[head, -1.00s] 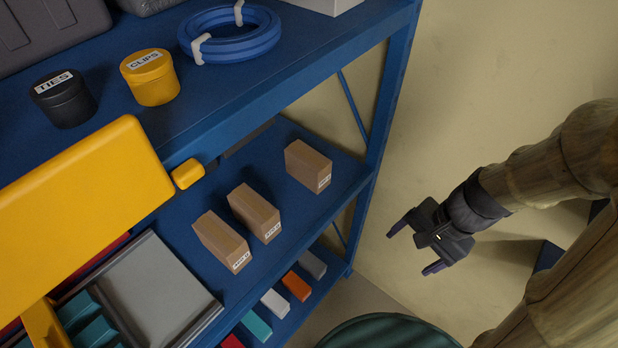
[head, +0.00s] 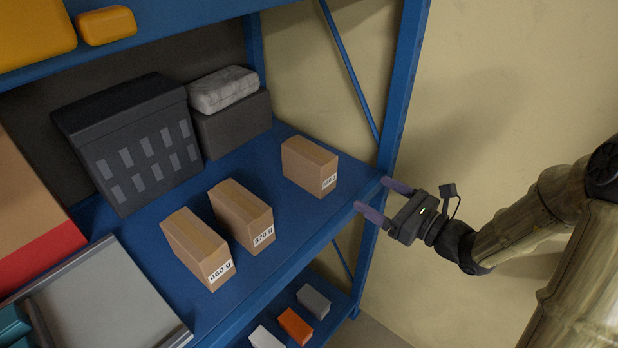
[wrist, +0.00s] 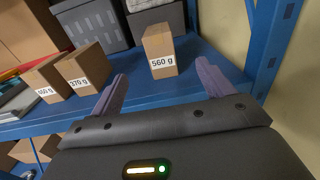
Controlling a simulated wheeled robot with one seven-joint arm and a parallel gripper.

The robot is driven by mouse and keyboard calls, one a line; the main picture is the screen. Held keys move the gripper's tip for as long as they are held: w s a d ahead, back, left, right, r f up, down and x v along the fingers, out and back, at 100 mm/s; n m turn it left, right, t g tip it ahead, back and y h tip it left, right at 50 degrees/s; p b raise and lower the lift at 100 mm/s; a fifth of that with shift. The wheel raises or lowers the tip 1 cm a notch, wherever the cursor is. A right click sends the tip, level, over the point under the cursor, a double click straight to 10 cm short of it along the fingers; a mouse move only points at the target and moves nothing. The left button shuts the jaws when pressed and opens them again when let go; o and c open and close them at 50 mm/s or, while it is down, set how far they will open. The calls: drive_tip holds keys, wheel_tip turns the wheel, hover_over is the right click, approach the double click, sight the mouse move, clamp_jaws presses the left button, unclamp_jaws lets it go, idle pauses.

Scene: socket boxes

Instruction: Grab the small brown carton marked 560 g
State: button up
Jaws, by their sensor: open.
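The small brown carton marked 560 g (wrist: 159,52) stands upright on the blue shelf, its label facing out. In the head view the same carton (head: 309,167) is the rightmost of three, near the shelf's right post. My gripper (head: 372,196) is open and empty just outside the shelf's front edge, to the right of and in front of the carton. In the wrist view the two purple fingers (wrist: 160,85) point at the shelf, with the carton ahead between them and apart from both.
Cartons marked 370 g (head: 241,217) and 460 g (head: 198,248) stand to the left on the same shelf (head: 285,228). A dark crate (head: 130,145) and a grey box (head: 232,122) stand behind. The blue right post (head: 404,90) is close to my gripper.

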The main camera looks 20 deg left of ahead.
sight(331, 168)
drive_tip(key=x, duration=1.2)
drive_tip(key=shift+p, duration=0.35)
drive_tip(key=shift+a, duration=0.1)
drive_tip(key=shift+f+x, duration=0.25)
drive_tip(key=shift+x, duration=1.1)
drive_tip(key=shift+f+x, duration=0.2)
drive_tip(key=shift+x, duration=1.1)
drive_tip(key=shift+s, duration=0.1)
drive_tip(key=shift+r, duration=0.1)
drive_tip(key=c, duration=1.5)
